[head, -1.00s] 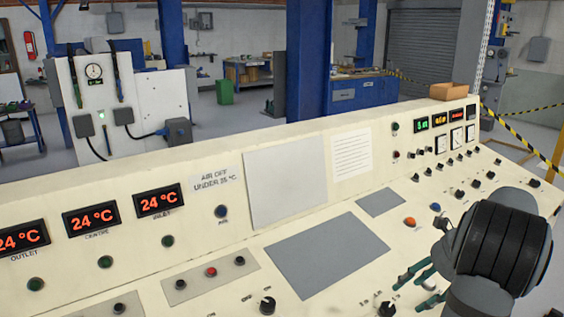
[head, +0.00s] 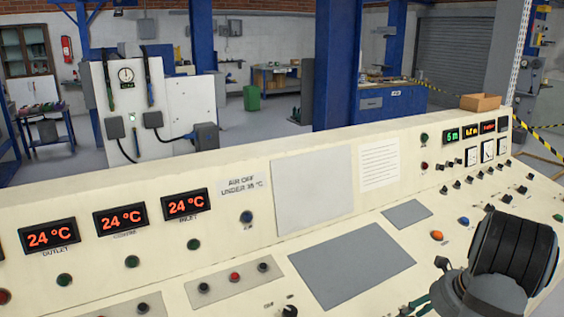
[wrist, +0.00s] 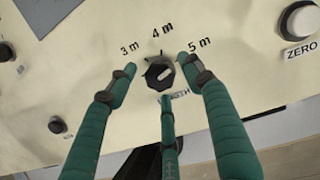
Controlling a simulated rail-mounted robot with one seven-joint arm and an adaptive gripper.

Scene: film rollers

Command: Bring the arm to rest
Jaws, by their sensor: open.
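My gripper (wrist: 158,78) has three green fingers, which the wrist view shows spread apart with nothing between their pads. Beyond the fingertips is a dark knob (wrist: 159,74) on the cream panel, marked 3 m, 4 m and 5 m. The fingertips frame the knob in the picture; I cannot tell the exact gap to it. In the head view my dark arm end (head: 512,255) is over the right front of the console, and only a bit of green finger shows at the bottom edge.
The sloping cream console (head: 240,265) fills the foreground, with several knobs and buttons. A white ZERO button (wrist: 299,20) is right of the gripper. A cardboard box (head: 480,102) stands on the console's back edge. Open floor lies beyond the panel.

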